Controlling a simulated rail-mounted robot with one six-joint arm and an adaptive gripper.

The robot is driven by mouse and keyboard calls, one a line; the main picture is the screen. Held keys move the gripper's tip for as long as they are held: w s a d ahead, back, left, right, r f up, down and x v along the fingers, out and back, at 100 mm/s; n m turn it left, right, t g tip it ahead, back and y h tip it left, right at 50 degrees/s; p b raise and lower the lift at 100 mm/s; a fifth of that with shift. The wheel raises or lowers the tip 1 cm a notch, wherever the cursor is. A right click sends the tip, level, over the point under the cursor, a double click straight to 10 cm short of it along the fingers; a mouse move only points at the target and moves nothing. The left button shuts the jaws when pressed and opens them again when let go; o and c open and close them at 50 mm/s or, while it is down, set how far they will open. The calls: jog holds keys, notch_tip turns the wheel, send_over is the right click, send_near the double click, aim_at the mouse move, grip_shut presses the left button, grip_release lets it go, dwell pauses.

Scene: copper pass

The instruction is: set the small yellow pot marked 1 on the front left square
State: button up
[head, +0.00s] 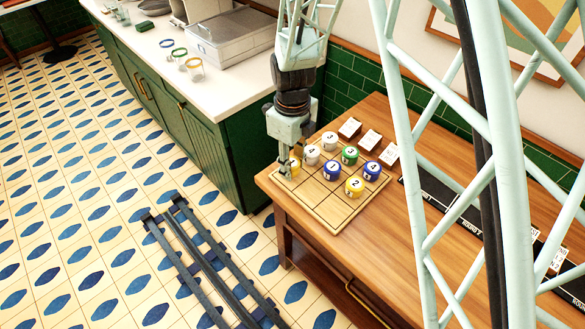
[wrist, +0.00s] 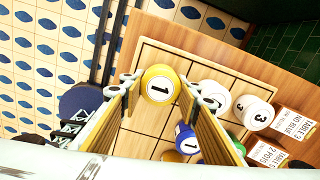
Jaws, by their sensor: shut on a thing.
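The small yellow pot (wrist: 160,85) shows a black 1 on a white top in the wrist view. My gripper (wrist: 172,100) is shut on it, with a finger on either side. In the head view the yellow pot (head: 295,164) shows partly behind my gripper (head: 287,168), at the left corner of the wooden board (head: 334,216). The board is marked into squares. I cannot tell whether the pot touches the board.
White pots (head: 312,155), a green pot (head: 349,155), blue pots (head: 372,171) and a yellow pot marked 2 (head: 354,187) stand on the board. Cards (head: 370,139) lie behind it. The board's near squares look bare. A dark strip (head: 440,200) lies to the right.

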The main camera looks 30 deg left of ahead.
aim_at(293, 163)
jog(key=shift+f, duration=0.6)
jog(key=shift+f, duration=0.15)
jog(key=o, duration=0.6)
jog(key=shift+r, duration=6.15)
